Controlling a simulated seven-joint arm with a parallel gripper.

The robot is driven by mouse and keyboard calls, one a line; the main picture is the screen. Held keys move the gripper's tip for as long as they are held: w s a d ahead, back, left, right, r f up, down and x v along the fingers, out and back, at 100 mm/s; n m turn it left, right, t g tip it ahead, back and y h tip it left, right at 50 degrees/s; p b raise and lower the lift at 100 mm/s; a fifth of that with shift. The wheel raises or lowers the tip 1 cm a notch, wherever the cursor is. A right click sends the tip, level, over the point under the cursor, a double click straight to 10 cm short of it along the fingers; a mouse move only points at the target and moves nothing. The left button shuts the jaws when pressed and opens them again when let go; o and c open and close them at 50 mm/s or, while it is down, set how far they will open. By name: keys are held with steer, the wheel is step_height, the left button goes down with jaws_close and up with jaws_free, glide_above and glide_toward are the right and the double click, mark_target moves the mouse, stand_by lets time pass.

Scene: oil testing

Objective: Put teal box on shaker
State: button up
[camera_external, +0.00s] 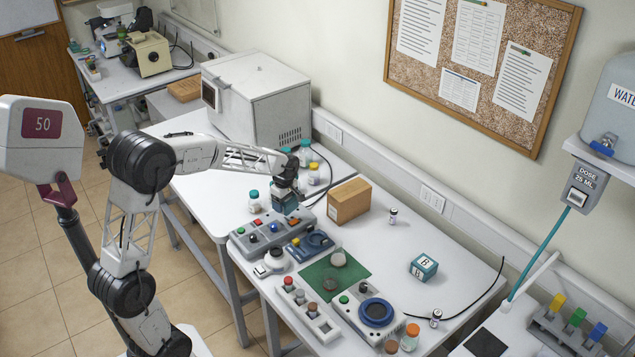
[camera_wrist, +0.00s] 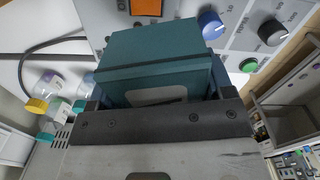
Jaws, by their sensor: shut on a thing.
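My gripper (camera_external: 287,190) is shut on a teal box (camera_wrist: 155,58), which fills the space between its fingers in the wrist view. The held box also shows in the external view (camera_external: 286,204), at the rear edge of a grey control panel with knobs (camera_external: 262,238); I cannot tell whether it touches anything below. A second teal box marked B (camera_external: 424,266) sits apart on the right of the bench.
A brown box (camera_external: 349,201) stands just right of my gripper. Small bottles (camera_external: 312,174) and a white oven (camera_external: 256,97) are behind it. A green mat (camera_external: 334,275) bears glassware. Capped jars (camera_external: 410,337) stand at the front. The bench around the B box is mostly clear.

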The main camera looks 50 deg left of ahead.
steer(key=s+a+n, duration=0.1)
steer(key=s+n, duration=0.1)
steer(key=s+a+f+n, duration=0.1)
steer(key=s+a+n, duration=0.1)
steer(key=s, duration=0.1)
steer(key=s+a+f+n, duration=0.1)
steer(key=s+n, duration=0.1)
steer(key=shift+s+a+n, duration=0.3)
steer(key=s+a+n, duration=0.1)
steer(key=a, duration=0.1)
steer(key=s+a+f+n, duration=0.1)
steer(key=s+a+n, duration=0.1)
steer(key=shift+s, duration=0.15)
steer(key=s+a+f+n, duration=0.1)
steer(key=s+a+n, duration=0.1)
steer(key=a, duration=0.5)
steer(key=s+a+f+n, duration=0.1)
steer(key=s+a, duration=0.2)
steer(key=a, duration=0.5)
steer(key=s+a+f+n, duration=0.1)
steer(key=s+a+n, duration=0.1)
steer(key=a, duration=0.6)
steer(key=shift+s+a+n, duration=0.2)
steer(key=shift+s+n, duration=0.1)
steer(key=shift+w+a, duration=0.1)
glide_above(219, 183)
steer(key=shift+f, duration=0.8)
steer(key=shift+f, duration=1.75)
steer(key=shift+f, duration=0.1)
